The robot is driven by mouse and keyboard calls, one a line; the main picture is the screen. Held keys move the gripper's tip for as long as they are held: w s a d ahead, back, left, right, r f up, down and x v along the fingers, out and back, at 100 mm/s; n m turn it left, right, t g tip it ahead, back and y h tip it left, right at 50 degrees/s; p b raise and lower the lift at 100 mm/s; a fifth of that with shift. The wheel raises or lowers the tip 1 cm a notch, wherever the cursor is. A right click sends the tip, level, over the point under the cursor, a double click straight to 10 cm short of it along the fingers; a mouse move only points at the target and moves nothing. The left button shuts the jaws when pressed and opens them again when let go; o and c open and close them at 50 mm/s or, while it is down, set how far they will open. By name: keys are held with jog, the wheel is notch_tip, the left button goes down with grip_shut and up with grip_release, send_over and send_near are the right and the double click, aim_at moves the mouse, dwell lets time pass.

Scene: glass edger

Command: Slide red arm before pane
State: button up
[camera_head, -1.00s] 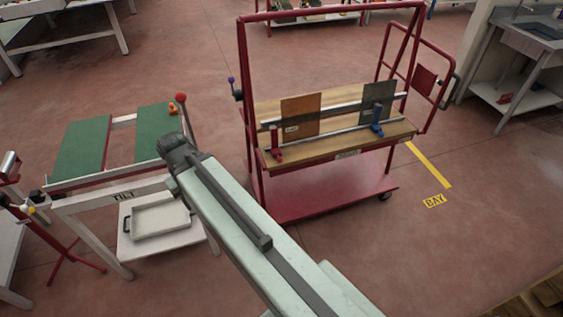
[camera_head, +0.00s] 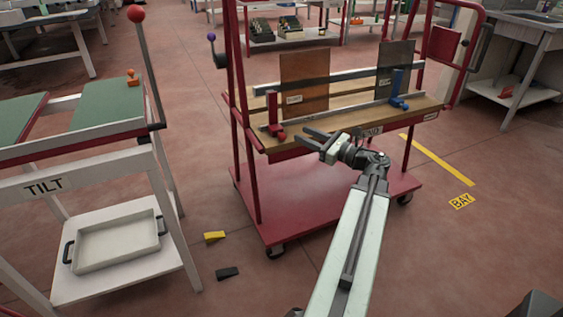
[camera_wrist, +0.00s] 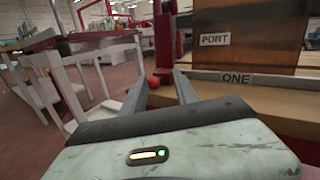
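The red arm (camera_head: 273,112) stands upright at the left end of the rail on the cart's wooden shelf. The brown pane (camera_head: 304,80) stands upright just to its right and behind; its label reads PORT (camera_wrist: 214,39) in the wrist view. My gripper (camera_head: 302,137) is open and empty, at the shelf's front edge, to the right of the red arm and apart from it. In the wrist view a round red end (camera_wrist: 153,81) shows between the spread fingers (camera_wrist: 160,86), beyond their tips. Much of the red arm is hard to make out there.
A blue arm (camera_head: 397,85) stands before a darker pane (camera_head: 394,65) at the shelf's right. The red cart frame (camera_head: 245,150) has an upright at the left. A TILT table (camera_head: 85,180) stands left. Yellow (camera_head: 214,236) and black (camera_head: 227,272) wedges lie on the floor.

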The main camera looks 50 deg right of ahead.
aim_at(288, 139)
jog(key=shift+n+g+y, duration=0.4)
jog(key=shift+n+y, duration=0.2)
jog(key=shift+n, duration=0.3)
jog(key=w+f, duration=0.1)
jog(key=w, duration=0.1)
jog(key=w+a, duration=0.1)
jog(key=w+a+f, duration=0.1)
jog(key=w, duration=0.1)
jog(key=shift+w+a+f, duration=0.2)
jog(key=shift+w+f, duration=0.1)
jog(key=shift+w, duration=0.05)
grip_shut()
dwell(0.5)
